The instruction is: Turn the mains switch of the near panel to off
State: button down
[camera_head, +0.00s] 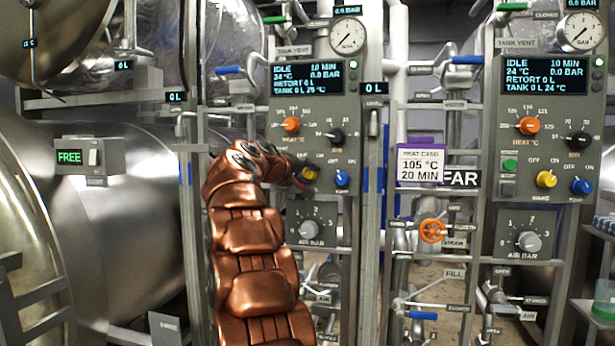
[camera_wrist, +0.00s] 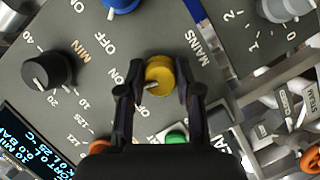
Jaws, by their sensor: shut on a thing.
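The yellow mains switch (camera_wrist: 159,75) of the near panel (camera_wrist: 60,110) sits between my two gripper fingers (camera_wrist: 160,93) in the wrist view. The fingers are shut on the knob from both sides. A pale mark on the knob faces the lower left of the wrist view; I cannot tell exactly which position it marks. The MAINS label is readable beside the knob, and an ON label is left of it. One finger partly covers the labels. In the head view my gripper (camera_head: 301,178) is at the yellow switch (camera_head: 310,173), which is partly hidden.
A blue knob (camera_head: 342,179) is just right of the switch. The orange heat knob (camera_head: 291,124) and black minute knob (camera_head: 335,136) are above. A green button (camera_wrist: 176,138) is close to the fingers. The far panel (camera_head: 545,105) stands to the right.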

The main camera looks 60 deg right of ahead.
jog(key=n+h, duration=0.1)
jog(key=n, duration=0.2)
jog(key=shift+s+f+n+g+h+b, duration=0.1)
jog(key=shift+f+n+g+h+b, duration=0.05)
jog(key=shift+n+g+h+b, duration=0.25)
jog(key=n+h, duration=0.1)
jog(key=n, duration=0.1)
jog(key=shift+n, duration=0.4)
jog(key=shift+n+h, duration=0.3)
jog(key=shift+n, duration=0.5)
jog(key=c, duration=0.8)
grip_release()
jog(key=shift+a, duration=0.1)
jog(key=a, duration=0.8)
jog(key=a+f, duration=0.1)
jog(key=a, duration=0.2)
jog(key=shift+w+a, duration=0.2)
jog(key=shift+a, duration=0.2)
